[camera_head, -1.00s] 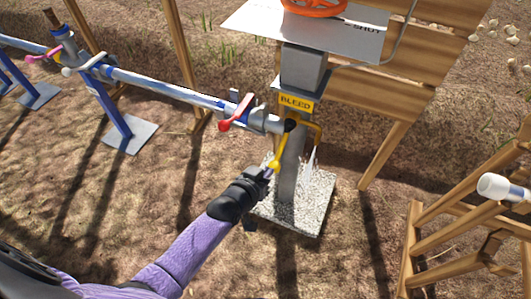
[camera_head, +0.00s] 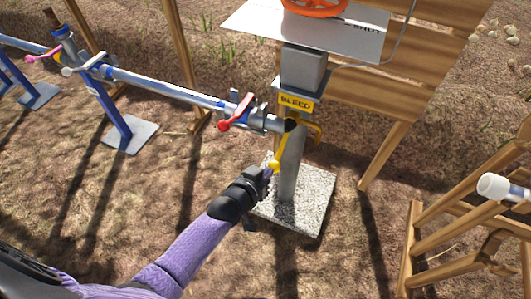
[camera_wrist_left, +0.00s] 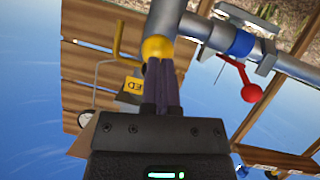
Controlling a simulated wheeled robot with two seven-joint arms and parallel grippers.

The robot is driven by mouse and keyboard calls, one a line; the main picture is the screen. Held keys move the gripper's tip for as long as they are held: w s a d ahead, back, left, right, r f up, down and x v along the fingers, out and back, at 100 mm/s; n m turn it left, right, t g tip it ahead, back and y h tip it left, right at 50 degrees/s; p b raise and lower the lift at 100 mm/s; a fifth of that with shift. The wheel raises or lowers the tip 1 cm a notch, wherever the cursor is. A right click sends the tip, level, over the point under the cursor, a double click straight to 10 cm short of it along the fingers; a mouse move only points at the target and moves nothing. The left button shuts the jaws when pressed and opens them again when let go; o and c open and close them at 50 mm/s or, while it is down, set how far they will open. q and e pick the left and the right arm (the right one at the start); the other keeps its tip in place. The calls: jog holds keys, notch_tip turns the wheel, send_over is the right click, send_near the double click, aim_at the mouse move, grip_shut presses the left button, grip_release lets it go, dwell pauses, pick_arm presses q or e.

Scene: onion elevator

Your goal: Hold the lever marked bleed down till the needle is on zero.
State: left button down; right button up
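The yellow bleed lever (camera_head: 281,148) hangs slanting down from the grey post, under a yellow sign (camera_head: 297,103) reading BLEED. Its yellow ball end (camera_wrist_left: 158,48) is large in the left wrist view. My left gripper (camera_head: 268,172) is at that ball. In the left wrist view its two fingers (camera_wrist_left: 161,64) lie side by side, with tips at the ball's near side; contact cannot be told for sure. They do not appear wrapped around the ball. No gauge face or needle is readable. My right gripper is not in view.
A blue-grey pipe with a red lever (camera_head: 224,126) runs left from the post. An orange wheel (camera_head: 315,6) is above. Wooden frames stand right.

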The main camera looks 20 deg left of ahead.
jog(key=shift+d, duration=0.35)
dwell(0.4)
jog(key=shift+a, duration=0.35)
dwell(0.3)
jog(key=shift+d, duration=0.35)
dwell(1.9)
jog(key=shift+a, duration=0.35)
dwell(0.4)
pick_arm(q)
jog(key=shift+r, duration=0.1)
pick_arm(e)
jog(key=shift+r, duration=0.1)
